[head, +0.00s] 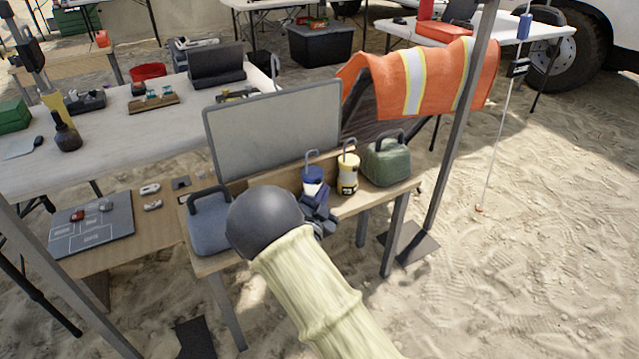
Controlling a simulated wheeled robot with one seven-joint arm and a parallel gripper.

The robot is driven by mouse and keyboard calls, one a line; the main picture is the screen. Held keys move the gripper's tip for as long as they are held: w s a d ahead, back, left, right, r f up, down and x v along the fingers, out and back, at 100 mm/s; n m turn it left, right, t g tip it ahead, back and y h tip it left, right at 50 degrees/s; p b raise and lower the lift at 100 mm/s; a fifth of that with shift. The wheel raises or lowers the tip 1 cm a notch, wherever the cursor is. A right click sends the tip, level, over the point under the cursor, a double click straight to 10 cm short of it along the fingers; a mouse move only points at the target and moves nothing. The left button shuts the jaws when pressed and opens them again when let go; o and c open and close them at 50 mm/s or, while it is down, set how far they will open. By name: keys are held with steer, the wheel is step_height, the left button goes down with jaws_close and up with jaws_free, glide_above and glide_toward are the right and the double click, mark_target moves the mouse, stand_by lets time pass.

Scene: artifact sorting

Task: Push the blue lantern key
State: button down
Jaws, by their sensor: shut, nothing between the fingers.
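A small blue and white lantern (314,186) with a wire hook on top stands upright on the small wooden table (376,200). I take it for the blue lantern; a separate key on it is too small to make out. My gripper (322,212) is a dark shape just in front of the lantern's lower part, partly hiding it. It is shut and empty. I cannot tell whether it touches the lantern. A yellow and white lantern (348,174) with a similar hook stands close to the right.
A green handled case (386,163) stands right of the lanterns and a grey-blue one (209,226) at the left. A grey framed board (275,130) rises behind. My arm covers the table's front middle. An orange vest (425,80) hangs at the back right.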

steer(key=s+d, duration=0.3)
steer(key=s, duration=0.2)
steer(key=shift+d+b, duration=0.2)
steer(key=shift+b, duration=0.25)
